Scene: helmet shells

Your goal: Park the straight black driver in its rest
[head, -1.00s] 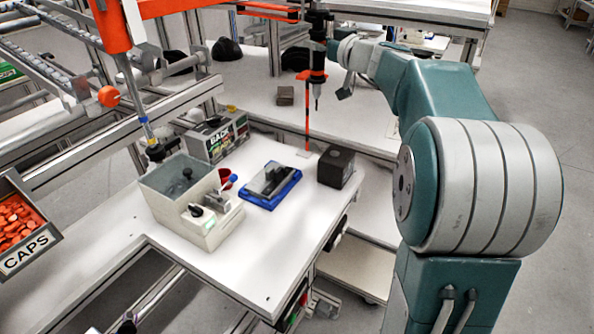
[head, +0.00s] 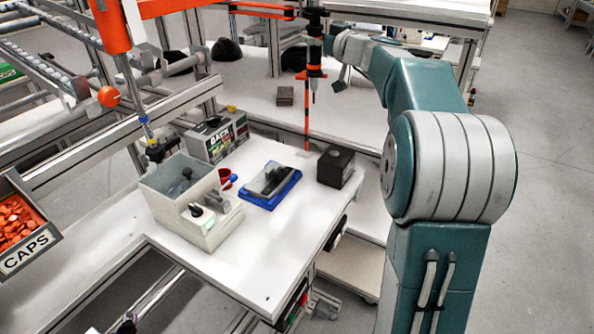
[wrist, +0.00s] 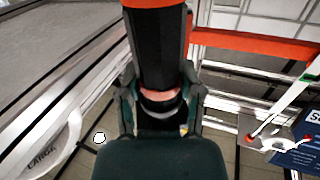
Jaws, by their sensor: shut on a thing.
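The straight black driver (head: 315,58), with an orange band, hangs upright with its thin tip down, well above the white bench. My gripper (head: 331,46) is shut on its body from the right. The wrist view shows the driver's black body (wrist: 158,50) between my two fingers (wrist: 160,90), with orange at the top edge; its tip is hidden there. A dark block (head: 336,166) stands at the bench's right back edge, below and right of the tip. It may be the rest, but I cannot make out its opening.
A blue tray (head: 270,187) with a dark part lies left of the block. A grey bin unit (head: 190,200) and a red cup (head: 225,178) stand farther left. The bench's front right is clear.

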